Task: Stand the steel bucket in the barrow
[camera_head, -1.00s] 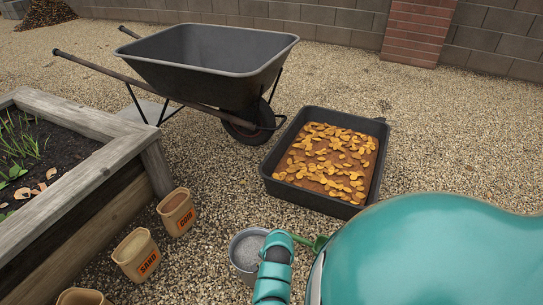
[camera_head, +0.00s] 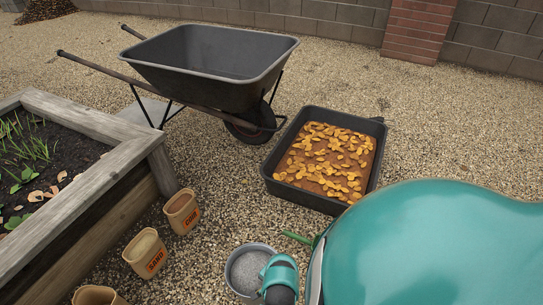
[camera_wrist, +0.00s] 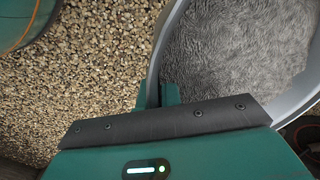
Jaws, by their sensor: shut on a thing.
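The grey steel bucket (camera_head: 232,284) is at the bottom middle of the head view, with rough grey stuff or a grey floor inside. In the wrist view its curved rim (camera_wrist: 166,42) runs up from my gripper (camera_wrist: 158,94). My gripper is shut on the rim; its fingertips are mostly hidden in the head view behind my teal wrist. I cannot tell whether the bucket touches the gravel. The empty dark barrow (camera_head: 215,88) stands upright at the upper left middle, beyond the bucket, its handles pointing left.
A black tray (camera_head: 270,184) of orange-brown pieces lies between the bucket and the barrow, to the right. A wooden raised bed (camera_head: 95,190) is at left. Labelled pots, one marked SAND (camera_head: 146,254), stand beside it. A block wall runs behind.

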